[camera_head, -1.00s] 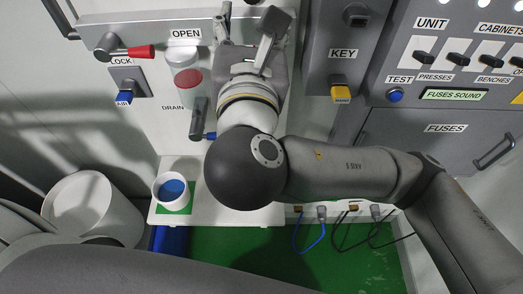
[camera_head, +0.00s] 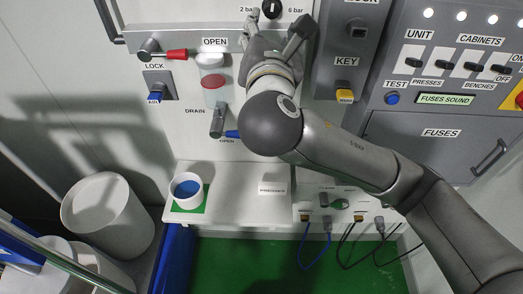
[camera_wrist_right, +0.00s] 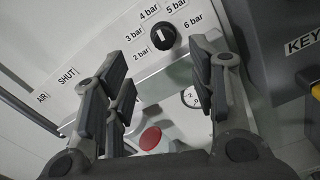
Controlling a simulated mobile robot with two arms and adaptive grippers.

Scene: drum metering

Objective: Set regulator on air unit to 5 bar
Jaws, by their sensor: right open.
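The regulator is a round black knob (camera_wrist_right: 161,38) with a white pointer mark on the air unit's white panel. Labels from 2 bar to 6 bar arc around it. The mark points roughly up toward the 4 bar label (camera_wrist_right: 149,11), but I cannot read it exactly. In the head view the knob (camera_head: 271,9) shows at the top edge. My right gripper (camera_wrist_right: 160,72) is open and empty, its fingers spread to either side below the knob, apart from it. The right gripper (camera_head: 278,28) partly covers the panel in the head view. My left gripper is out of view.
A red-handled lock lever (camera_head: 175,55), a red round part (camera_wrist_right: 150,138), a gauge (camera_wrist_right: 190,97) and a drain valve (camera_head: 217,120) are close by. The grey key box (camera_head: 345,60) stands right of the gripper. A cup (camera_head: 187,191) stands on the shelf below.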

